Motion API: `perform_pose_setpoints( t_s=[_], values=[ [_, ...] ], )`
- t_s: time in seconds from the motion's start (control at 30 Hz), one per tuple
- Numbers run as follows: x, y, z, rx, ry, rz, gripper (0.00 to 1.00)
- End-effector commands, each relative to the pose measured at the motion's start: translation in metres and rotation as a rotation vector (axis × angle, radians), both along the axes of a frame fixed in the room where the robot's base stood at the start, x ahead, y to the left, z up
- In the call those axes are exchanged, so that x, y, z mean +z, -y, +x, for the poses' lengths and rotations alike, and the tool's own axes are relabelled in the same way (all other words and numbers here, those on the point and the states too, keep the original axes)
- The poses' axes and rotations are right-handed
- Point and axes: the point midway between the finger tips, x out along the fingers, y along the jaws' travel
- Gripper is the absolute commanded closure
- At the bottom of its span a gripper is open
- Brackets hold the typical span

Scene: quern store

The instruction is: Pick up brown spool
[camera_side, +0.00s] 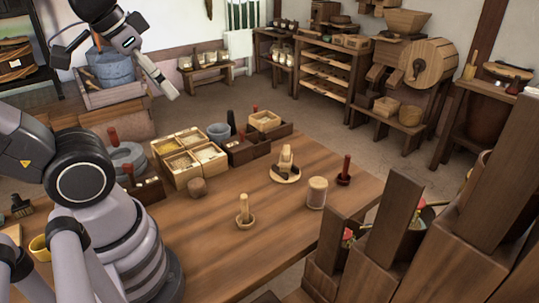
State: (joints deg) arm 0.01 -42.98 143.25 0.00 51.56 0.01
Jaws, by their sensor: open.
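A pale wooden peg on a round base (244,212), a glass jar (317,192), a wooden piece on a dish (286,165) and a red-handled tool (345,172) stand nearby. Divided boxes (188,158) sit behind. Tall dark posts (395,225) rise at right.

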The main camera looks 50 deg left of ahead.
Motion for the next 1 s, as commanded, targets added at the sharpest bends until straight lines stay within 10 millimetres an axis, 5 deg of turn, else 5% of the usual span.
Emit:
perform_pose_setpoints(
  t_s=[0.33, 0.67, 0.83, 1.0],
  values=[
    [0.0, 0.0, 0.0, 0.0, 0.0, 0.0, 0.11],
    [0.0, -0.001, 0.002, 0.0, 0.001, 0.004, 0.11],
    [-0.009, -0.012, 0.044, -0.012, 0.03, 0.061, 0.11],
    [-0.039, -0.033, 0.124, -0.086, 0.103, 0.17, 0.11]
  ],
)
